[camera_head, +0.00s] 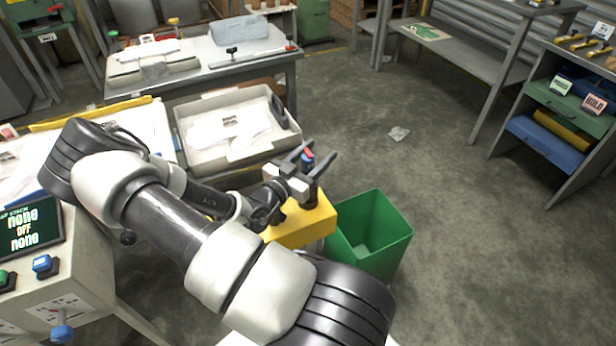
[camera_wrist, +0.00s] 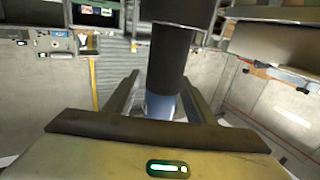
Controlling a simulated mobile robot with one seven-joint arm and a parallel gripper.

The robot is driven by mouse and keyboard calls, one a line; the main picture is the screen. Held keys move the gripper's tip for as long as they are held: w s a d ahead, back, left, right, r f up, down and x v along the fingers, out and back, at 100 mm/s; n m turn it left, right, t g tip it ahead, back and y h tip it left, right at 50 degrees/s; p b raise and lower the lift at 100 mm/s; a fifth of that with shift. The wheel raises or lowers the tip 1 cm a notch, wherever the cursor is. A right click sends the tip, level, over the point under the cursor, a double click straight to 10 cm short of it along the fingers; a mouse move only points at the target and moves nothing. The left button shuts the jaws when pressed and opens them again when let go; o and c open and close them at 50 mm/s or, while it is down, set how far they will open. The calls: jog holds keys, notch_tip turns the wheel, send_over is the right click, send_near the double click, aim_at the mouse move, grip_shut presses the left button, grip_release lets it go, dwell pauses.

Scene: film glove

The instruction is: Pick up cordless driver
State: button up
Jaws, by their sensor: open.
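A small blue and red item (camera_head: 307,157), which looks like part of the cordless driver, shows between the fingers of my gripper (camera_head: 316,153). In the wrist view a thick black cylinder with a blue part (camera_wrist: 165,100) stands between the two dark fingers of my gripper (camera_wrist: 160,92). The fingers are apart, one on each side of it. I cannot tell whether either finger touches it. Most of its lower part is hidden by the gripper body.
A yellow block (camera_head: 303,224) is below my gripper, beside a green open bin (camera_head: 395,246). A grey tray (camera_head: 187,150) with papers sits to the left. Crumpled paper (camera_head: 399,133) lies on the open floor. A shelf with coloured drawers (camera_head: 546,143) stands at right.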

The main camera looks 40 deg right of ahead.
jog(key=c, duration=1.2)
jog(key=shift+o, duration=0.2)
jog(key=shift+r, duration=0.1)
